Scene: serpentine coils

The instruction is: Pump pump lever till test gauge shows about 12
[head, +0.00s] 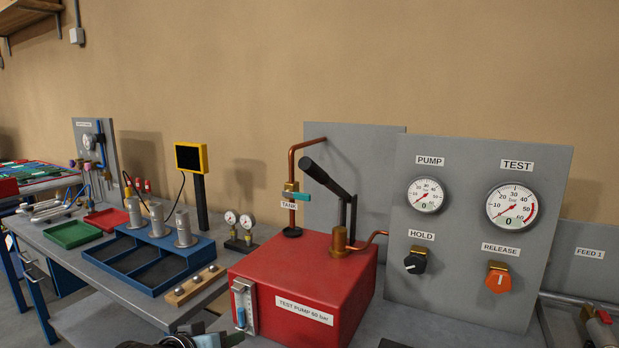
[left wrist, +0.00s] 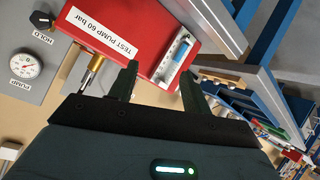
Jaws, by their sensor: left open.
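The pump lever (head: 329,183) has a black grip and tilts up to the left above the red test pump box (head: 300,278). The test gauge (head: 511,206) is on the grey panel, with its display reading 0. The pump gauge (head: 425,195) is left of it. The black hold knob (head: 415,262) and orange release knob (head: 499,279) sit below. My left gripper (head: 205,338) is at the bottom edge in the head view, in front of the box and clear of the lever. In the left wrist view its fingers (left wrist: 160,85) are apart and empty, with the box beyond. My right gripper is not visible.
A copper pipe with a teal-handled tank valve (head: 296,194) rises behind the box. A blue rack (head: 150,252) with metal cylinders and a wooden strip (head: 195,285) lie left. Two small gauges (head: 239,222) stand between the rack and box. Open air lies above the bench.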

